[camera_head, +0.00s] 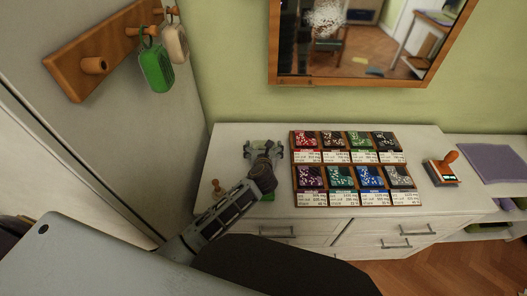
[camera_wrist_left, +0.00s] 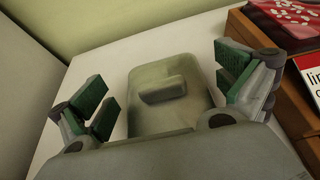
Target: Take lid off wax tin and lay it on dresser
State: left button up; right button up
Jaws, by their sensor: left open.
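The wax tin's lid (camera_wrist_left: 165,115) fills the middle of the left wrist view, a grey-green rounded rectangle with a raised bar handle (camera_wrist_left: 163,90) on top. The tin's body below it is hidden. My left gripper (camera_wrist_left: 166,84) is open, its green-padded fingers on either side of the lid with gaps to both edges. In the head view the tin is small and mostly covered by my left gripper (camera_head: 264,148), at the dresser's (camera_head: 232,143) back left. My right gripper is not in view.
Two wooden racks of coloured packs (camera_head: 347,143) stand just right of the gripper. A wooden-handled stamp (camera_head: 445,168) sits on the dresser's right end. A small wooden item (camera_head: 216,187) and a partly hidden green item (camera_head: 267,198) lie near the front left. A mirror (camera_head: 360,80) hangs behind.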

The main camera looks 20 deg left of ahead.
aim_at(263, 148)
pick_arm(q)
jog(key=c, duration=0.8)
jog(key=shift+r, duration=0.15)
notch_tip(263, 148, up, 8)
jog(key=shift+f+p, duration=0.1)
jog(key=shift+p, duration=0.25)
jog(key=shift+r, duration=0.95)
jog(key=shift+s, duration=0.15)
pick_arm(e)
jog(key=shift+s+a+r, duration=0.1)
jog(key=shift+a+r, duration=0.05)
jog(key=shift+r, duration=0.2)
